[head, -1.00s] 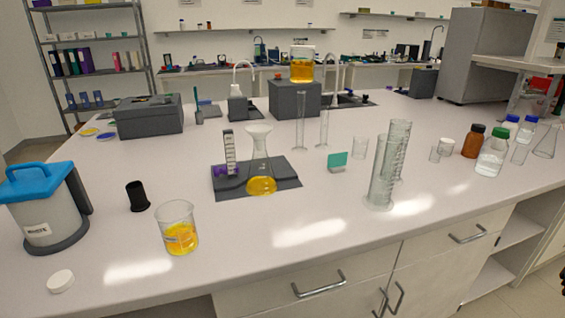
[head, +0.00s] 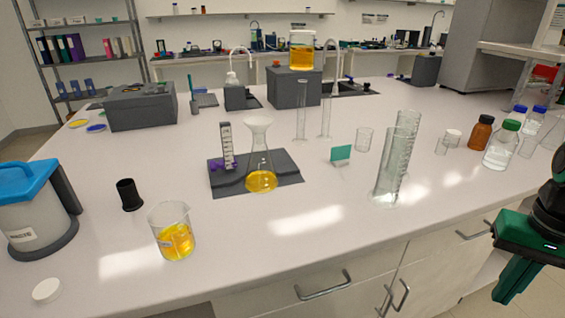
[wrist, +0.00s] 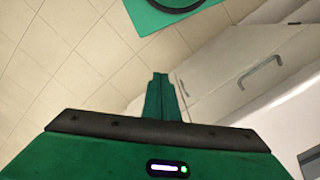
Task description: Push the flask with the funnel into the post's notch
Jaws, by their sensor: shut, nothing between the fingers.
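The flask (head: 261,180) is clear glass with yellow liquid in its base, and the funnel (head: 258,123) sits in its mouth. It stands on a dark mat (head: 285,165) in the middle of the bench. The post (head: 227,145), a pale upright with dark marks and a purple part at its foot, stands just left of the flask, with a small gap between them. Its notch is too small to make out. My gripper (head: 508,290) is green, shut and empty, low at the right beyond the bench's front edge. Its fingers also show in the wrist view (wrist: 160,90), over the floor.
A beaker of yellow liquid (head: 175,240) and a black cup (head: 129,195) stand front left. Tall cylinders (head: 392,165) and a small green card (head: 341,154) stand to the right of the mat. The bench in front of the mat is clear.

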